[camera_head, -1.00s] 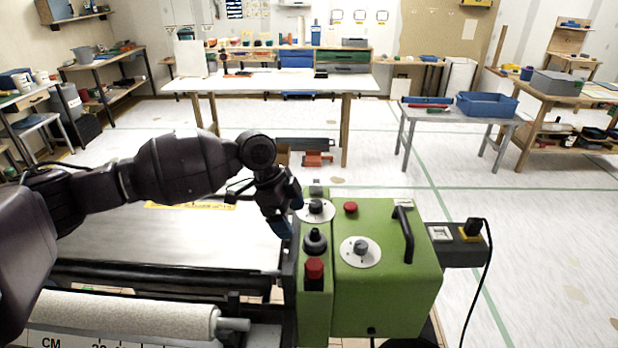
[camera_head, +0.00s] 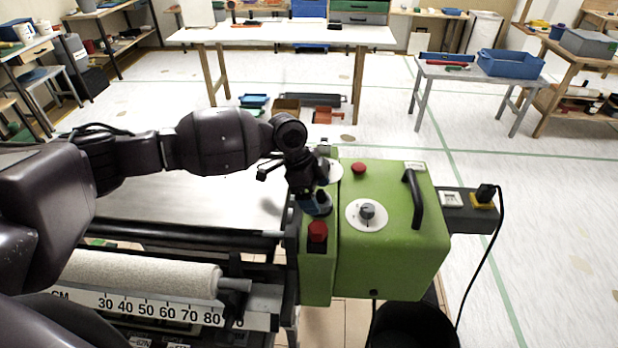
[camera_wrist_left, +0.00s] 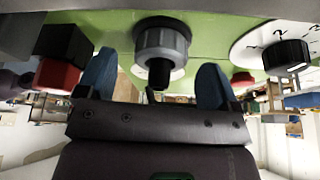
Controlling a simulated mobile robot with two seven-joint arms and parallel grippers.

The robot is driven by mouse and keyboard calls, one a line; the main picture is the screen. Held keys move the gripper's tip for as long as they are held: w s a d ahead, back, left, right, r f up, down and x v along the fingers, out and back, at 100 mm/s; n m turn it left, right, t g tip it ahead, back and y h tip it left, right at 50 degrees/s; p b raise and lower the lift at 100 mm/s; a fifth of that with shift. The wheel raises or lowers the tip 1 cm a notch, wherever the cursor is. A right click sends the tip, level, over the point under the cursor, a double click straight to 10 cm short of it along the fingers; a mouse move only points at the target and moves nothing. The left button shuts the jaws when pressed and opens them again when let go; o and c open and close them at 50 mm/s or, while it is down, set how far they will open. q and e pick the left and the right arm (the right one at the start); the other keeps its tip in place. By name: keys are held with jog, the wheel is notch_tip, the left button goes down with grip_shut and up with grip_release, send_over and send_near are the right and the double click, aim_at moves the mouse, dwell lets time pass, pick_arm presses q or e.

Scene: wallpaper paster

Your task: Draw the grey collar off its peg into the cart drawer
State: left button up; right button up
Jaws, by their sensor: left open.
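The grey collar (camera_wrist_left: 163,42) sits around a short black peg (camera_wrist_left: 159,73) on the green machine housing, in the left wrist view. My left gripper (camera_wrist_left: 156,78) is open, its two blue fingertips apart on either side of the peg and collar. I cannot tell whether they touch the collar. In the head view my left gripper (camera_head: 316,204) is over the left strip of the green housing (camera_head: 395,245) and hides the collar and peg. I cannot make out a cart drawer with certainty. My right gripper is not in view.
A red button (camera_head: 317,232) stands close in front of my left gripper. A white dial (camera_head: 367,214) and a black handle (camera_head: 413,200) are to its right. A pale roller (camera_head: 145,272) lies at lower left. The floor on the right is mostly clear.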

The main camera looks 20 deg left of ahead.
pick_arm(q)
jog(key=shift+x, duration=0.95)
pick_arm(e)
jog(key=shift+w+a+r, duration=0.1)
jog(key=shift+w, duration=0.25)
pick_arm(q)
jog(key=shift+c, duration=0.4)
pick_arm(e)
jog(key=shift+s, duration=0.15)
